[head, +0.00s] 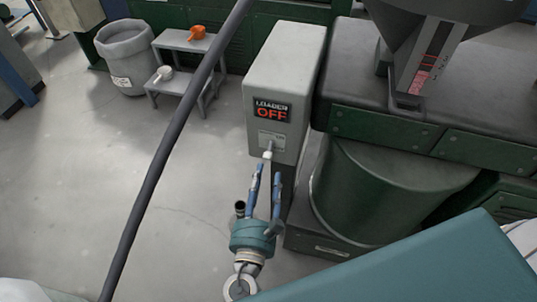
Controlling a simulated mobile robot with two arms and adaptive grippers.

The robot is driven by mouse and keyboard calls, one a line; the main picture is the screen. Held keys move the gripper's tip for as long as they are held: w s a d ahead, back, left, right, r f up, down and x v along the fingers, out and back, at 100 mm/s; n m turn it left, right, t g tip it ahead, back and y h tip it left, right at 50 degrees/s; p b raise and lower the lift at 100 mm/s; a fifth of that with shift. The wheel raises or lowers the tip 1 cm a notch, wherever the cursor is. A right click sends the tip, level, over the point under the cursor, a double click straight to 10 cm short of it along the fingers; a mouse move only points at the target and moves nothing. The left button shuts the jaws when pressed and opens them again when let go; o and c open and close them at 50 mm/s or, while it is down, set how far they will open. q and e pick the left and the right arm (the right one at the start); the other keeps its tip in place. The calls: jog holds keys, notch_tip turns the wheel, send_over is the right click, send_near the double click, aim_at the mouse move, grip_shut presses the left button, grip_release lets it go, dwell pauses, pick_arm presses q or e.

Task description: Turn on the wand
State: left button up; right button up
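A grey loader box (277,65) stands in the upper middle of the head view. Its display (272,111) reads "LOADER OFF" in red and white. Below the display are a small label plate and a small switch lever (267,154) with a pale tip. My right gripper (267,174) is just below and in front of the lever. Its two blue fingers are apart, and I see nothing clamped between them. I cannot tell whether a fingertip touches the lever. No part is marked as the wand. My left gripper is not in view.
A long dark tube (165,157) crosses the view diagonally left of the box. A green drum (385,195) and a dark machine bench (420,85) stand close on the right. A grey bin (125,60) and a step stand (183,70) are at upper left. The left floor is open.

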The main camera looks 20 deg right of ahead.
aim_at(268, 156)
jog(key=p+x, duration=0.1)
jog(key=x, duration=0.6)
jog(key=shift+w+d+f, duration=0.1)
jog(key=shift+w+d, duration=0.05)
jog(key=shift+w, duration=0.25)
grip_shut()
